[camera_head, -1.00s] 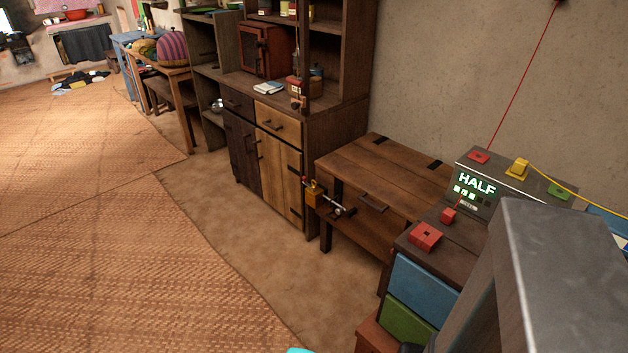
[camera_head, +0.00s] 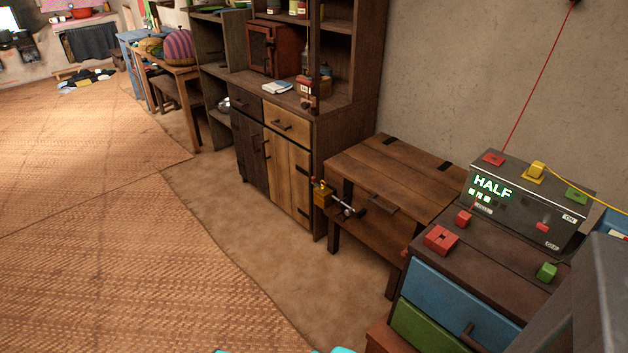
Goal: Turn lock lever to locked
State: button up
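A low wooden chest (camera_head: 400,172) with dark hinges on its lid stands against the wall, right of the tall cabinet. On its front left is a small yellow block (camera_head: 321,197) with a metal lever (camera_head: 343,207) and dark knobs beside it. This looks like the lock lever, slanting down to the right; it is too small to tell whether it is locked. A dark handle (camera_head: 382,204) is on the chest front. My gripper is not clearly in view; only cyan slivers show at the bottom edge, and I cannot tell what they belong to.
A drawer unit with a blue drawer (camera_head: 458,298) and a green drawer (camera_head: 425,329) stands at lower right. On it are a "HALF" display box (camera_head: 520,205) and a red block (camera_head: 441,240). A tall cabinet (camera_head: 345,135) stands left of the chest. Open floor (camera_head: 245,225) lies in front.

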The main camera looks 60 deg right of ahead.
aim_at(313, 178)
jog(key=u, duration=0.05)
jog(key=i, duration=1)
jog(key=z, duration=0.05)
